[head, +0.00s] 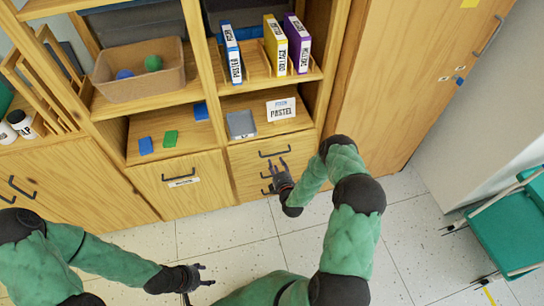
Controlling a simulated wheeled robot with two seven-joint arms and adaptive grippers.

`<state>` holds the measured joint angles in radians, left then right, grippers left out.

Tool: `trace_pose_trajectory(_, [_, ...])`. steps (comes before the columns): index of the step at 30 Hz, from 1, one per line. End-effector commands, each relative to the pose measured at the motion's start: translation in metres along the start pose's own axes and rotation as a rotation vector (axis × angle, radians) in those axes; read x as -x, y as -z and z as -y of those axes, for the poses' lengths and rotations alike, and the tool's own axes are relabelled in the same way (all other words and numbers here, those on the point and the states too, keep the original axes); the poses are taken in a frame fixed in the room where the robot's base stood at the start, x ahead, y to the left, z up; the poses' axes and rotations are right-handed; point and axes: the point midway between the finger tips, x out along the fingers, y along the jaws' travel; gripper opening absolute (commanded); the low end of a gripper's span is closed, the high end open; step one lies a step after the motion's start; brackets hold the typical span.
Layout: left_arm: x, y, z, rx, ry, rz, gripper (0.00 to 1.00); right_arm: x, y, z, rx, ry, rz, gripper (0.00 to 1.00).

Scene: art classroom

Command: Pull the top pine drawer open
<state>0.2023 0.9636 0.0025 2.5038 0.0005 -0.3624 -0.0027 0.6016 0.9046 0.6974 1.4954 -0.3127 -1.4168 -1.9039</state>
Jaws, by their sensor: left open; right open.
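The top pine drawer (245,156) is at the top of a drawer stack in the wooden cabinet. It looks shut. Its dark bar handle (274,153) is on the front. My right gripper (277,166) is open and empty, its fingertips just below that handle in the picture. I cannot tell whether they touch the drawer front. The gripper partly covers the lower drawer fronts and their handles. My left gripper (206,275) is open and empty over the floor, well away from the cabinet.
A labelled front (182,186) is left of the drawers. A teal chair (510,225) stands at right. The tiled floor (235,225) is clear.

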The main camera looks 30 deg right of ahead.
Motion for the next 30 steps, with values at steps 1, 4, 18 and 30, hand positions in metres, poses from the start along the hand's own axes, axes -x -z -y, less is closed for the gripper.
trace_pose_trajectory(1, [-0.007,0.000,0.002,0.000,0.000,0.000,0.56,-0.011,0.001,0.003,0.001,-0.001,-0.001,0.43])
trace_pose_trajectory(4, [-0.013,0.001,0.005,0.000,0.000,0.000,0.56,-0.029,0.001,0.003,0.000,-0.001,-0.001,0.43])
trace_pose_trajectory(18, [-0.029,0.001,0.010,0.000,0.000,0.000,0.56,-0.076,0.000,0.002,-0.002,0.002,0.000,0.43])
trace_pose_trajectory(30, [-0.029,0.001,0.010,0.000,0.000,-0.001,0.56,-0.076,0.000,0.001,-0.002,0.003,0.000,0.03])
